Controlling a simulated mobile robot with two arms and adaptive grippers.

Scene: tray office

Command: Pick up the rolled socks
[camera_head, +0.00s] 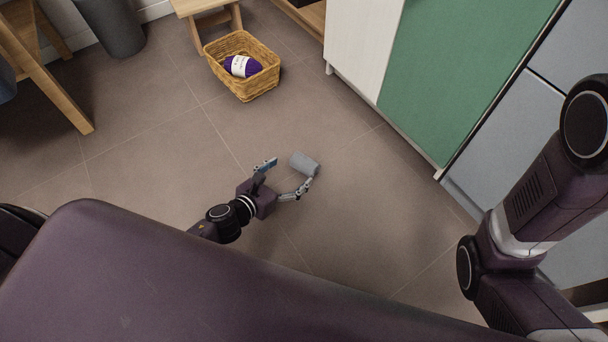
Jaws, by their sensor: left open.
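The rolled socks look like a small grey roll (304,164) lying on the tiled floor near the middle of the view. My left gripper (288,174) is open, its two fingers spread toward the roll. One finger is to the left of the roll, with a gap between them. The other finger's tip is at or very close to the roll's lower right end; I cannot tell whether it touches. My right arm shows at the right edge, but its gripper is out of view.
A green and white cabinet (455,75) stands at the right. A wooden stool (208,16), a grey bin (110,26) and a wooden table leg (48,75) are farther back. The floor around the roll is clear.

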